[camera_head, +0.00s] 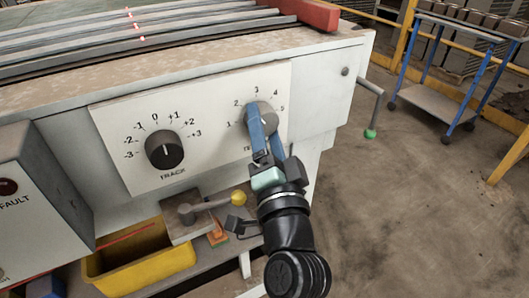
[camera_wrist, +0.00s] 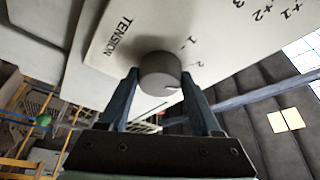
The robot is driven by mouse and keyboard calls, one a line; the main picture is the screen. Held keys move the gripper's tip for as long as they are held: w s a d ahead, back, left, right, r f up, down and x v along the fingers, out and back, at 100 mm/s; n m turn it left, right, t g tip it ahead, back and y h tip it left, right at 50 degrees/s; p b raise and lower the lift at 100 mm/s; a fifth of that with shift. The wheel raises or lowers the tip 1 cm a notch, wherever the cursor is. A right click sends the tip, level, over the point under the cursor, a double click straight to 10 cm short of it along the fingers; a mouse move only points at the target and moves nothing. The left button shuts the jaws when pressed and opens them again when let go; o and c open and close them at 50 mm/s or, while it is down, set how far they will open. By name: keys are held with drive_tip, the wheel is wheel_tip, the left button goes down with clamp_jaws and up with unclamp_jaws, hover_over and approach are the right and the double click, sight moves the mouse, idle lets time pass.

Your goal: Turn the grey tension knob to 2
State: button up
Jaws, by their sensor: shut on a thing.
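The grey tension knob (camera_head: 268,109) sits on the right of the white panel, with the numbers 1 to 5 around it. In the wrist view the knob (camera_wrist: 160,70) is between my two blue fingers, beside the word TENSION. My gripper (camera_head: 264,126) is shut on the knob, one finger on each side; its fingers also show in the wrist view (camera_wrist: 160,75). The fingers hide part of the dial, and I cannot tell which number the knob points to.
A black track knob (camera_head: 164,150) is on the same panel (camera_head: 215,135) to the left. Below are a lever with a yellow ball (camera_head: 238,198) and a yellow bin (camera_head: 140,264). A green-tipped handle (camera_head: 371,133) hangs at the right.

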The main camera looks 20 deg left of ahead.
drive_tip(key=shift+f+n+y+b, duration=0.2)
drive_tip(key=shift+n+b, duration=0.3)
drive_tip(key=shift+b, duration=0.3)
drive_tip(key=shift+f+n+y+b, duration=0.1)
drive_tip(key=shift+n+y+b, duration=0.1)
drive_tip(key=shift+n+b, duration=0.45)
drive_tip(key=shift+r+b, duration=0.1)
drive_tip(key=shift+b, duration=0.2)
drive_tip(key=shift+r, duration=0.1)
drive_tip(key=o, duration=1.4)
drive_tip(key=b+v, duration=0.1)
drive_tip(key=v, duration=1.2)
drive_tip(key=shift+w, duration=0.1)
